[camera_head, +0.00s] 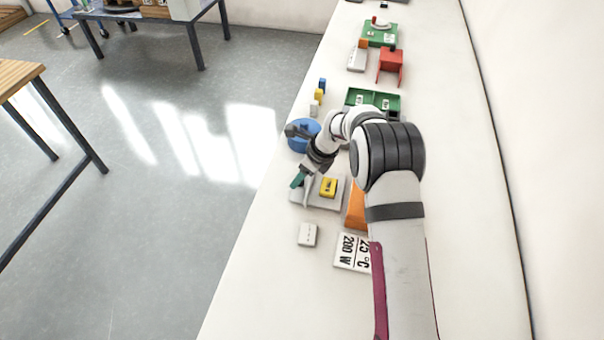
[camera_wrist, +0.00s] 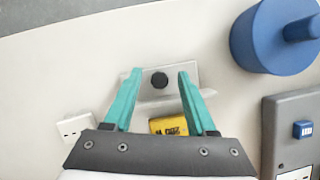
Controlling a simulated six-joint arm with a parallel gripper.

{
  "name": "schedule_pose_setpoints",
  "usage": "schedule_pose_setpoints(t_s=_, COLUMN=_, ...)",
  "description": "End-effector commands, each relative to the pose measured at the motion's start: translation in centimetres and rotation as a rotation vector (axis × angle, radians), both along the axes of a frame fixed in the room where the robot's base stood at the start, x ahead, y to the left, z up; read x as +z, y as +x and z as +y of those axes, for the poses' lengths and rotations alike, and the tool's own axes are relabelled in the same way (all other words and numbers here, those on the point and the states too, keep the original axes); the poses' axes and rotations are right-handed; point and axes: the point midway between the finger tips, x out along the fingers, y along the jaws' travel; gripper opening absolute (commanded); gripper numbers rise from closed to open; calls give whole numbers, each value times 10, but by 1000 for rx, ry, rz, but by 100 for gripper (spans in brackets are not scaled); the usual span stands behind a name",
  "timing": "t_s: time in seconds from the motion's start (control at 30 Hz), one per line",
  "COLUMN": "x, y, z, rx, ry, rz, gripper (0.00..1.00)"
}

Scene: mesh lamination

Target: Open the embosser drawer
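A light grey unit with a yellow block (camera_head: 328,187) on it lies near the left edge of the white table, partly hidden by my arm; I take it to be the embosser. In the wrist view, a pale grey plate, likely the drawer (camera_wrist: 150,97), carries a round black knob (camera_wrist: 159,80). The yellow block (camera_wrist: 168,125) shows just below it. My gripper (camera_wrist: 160,74) is open, its teal fingers on either side of the knob with gaps on both sides. I cannot tell whether the fingertips are level with it. The gripper (camera_head: 298,181) also shows in the head view.
A blue round container (camera_head: 303,136) stands close beyond the gripper. A small white block (camera_head: 307,234) and a printed card (camera_head: 352,252) lie on the near side. A grey device with a blue button (camera_wrist: 303,129) is at right in the wrist view. Green trays (camera_head: 385,100) stand farther back.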

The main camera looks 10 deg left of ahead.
Motion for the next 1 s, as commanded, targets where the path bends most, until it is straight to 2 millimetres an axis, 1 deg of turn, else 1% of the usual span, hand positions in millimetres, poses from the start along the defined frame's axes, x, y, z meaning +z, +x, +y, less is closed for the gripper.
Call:
schedule_pose_setpoints(t_s=0.23, x=1, y=0, z=-1, rx=0, ry=0, rz=0, gripper=56)
schedule_pose_setpoints(t_s=0.33, x=11, y=0, z=-4, rx=-1, ry=1, rz=-1, gripper=56)
schedule_pose_setpoints(t_s=0.37, x=16, y=-1, z=-6, rx=-2, ry=2, rz=-2, gripper=56)
schedule_pose_setpoints(t_s=0.47, x=41, y=-3, z=-16, rx=-2, ry=2, rz=-4, gripper=56)
schedule_pose_setpoints(t_s=0.6, x=83, y=-8, z=-33, rx=-1, ry=1, rz=-4, gripper=56)
schedule_pose_setpoints(t_s=0.73, x=117, y=-12, z=-47, rx=-2, ry=1, rz=-4, gripper=56)
schedule_pose_setpoints(t_s=0.8, x=130, y=-13, z=-52, rx=-1, ry=1, rz=-3, gripper=56)
schedule_pose_setpoints(t_s=0.9, x=141, y=-15, z=-57, rx=-1, ry=0, rz=-2, gripper=56)
schedule_pose_setpoints(t_s=1.0, x=145, y=-16, z=-59, rx=0, ry=0, rz=0, gripper=56)
